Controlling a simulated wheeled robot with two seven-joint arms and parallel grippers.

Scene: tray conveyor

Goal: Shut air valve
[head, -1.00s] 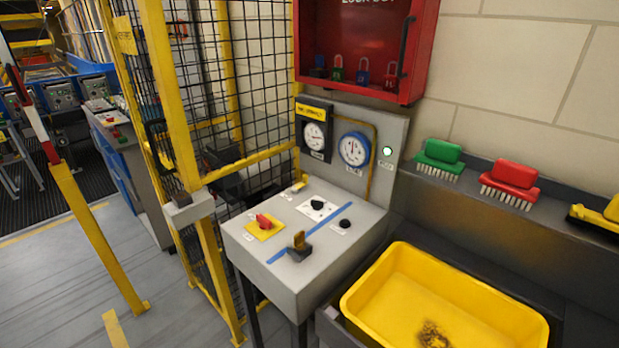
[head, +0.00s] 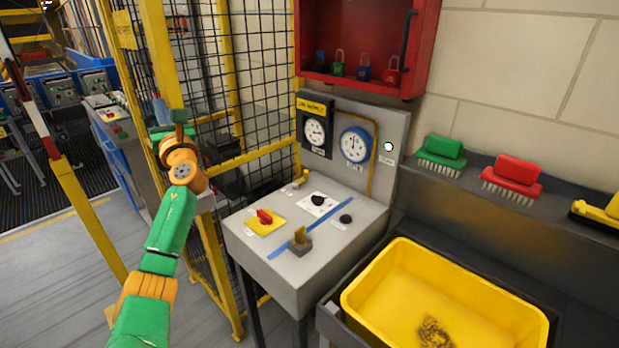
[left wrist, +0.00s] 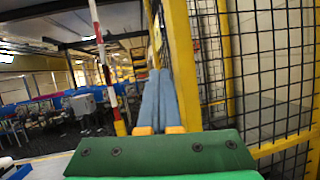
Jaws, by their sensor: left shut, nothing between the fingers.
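The small valve (head: 300,241) has a yellow handle on a grey body. It sits on the blue stripe (head: 330,222) across the sloped top of the grey control panel (head: 290,262). The handle stands up from the panel; its exact angle is hard to tell. My left gripper (head: 160,110) is raised by the yellow fence post, left of the panel and apart from the valve. Its blue fingers (left wrist: 158,100) are together and empty in the left wrist view. The valve does not show there. My right gripper is not in view.
A red knob (head: 265,216) on a yellow plate and black knobs share the panel top. Two gauges (head: 355,145) stand behind. The yellow mesh fence (head: 240,158) is close to my left arm. A yellow tub (head: 370,300) is at the right, below brushes. The red lock cabinet (head: 408,85) hangs above.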

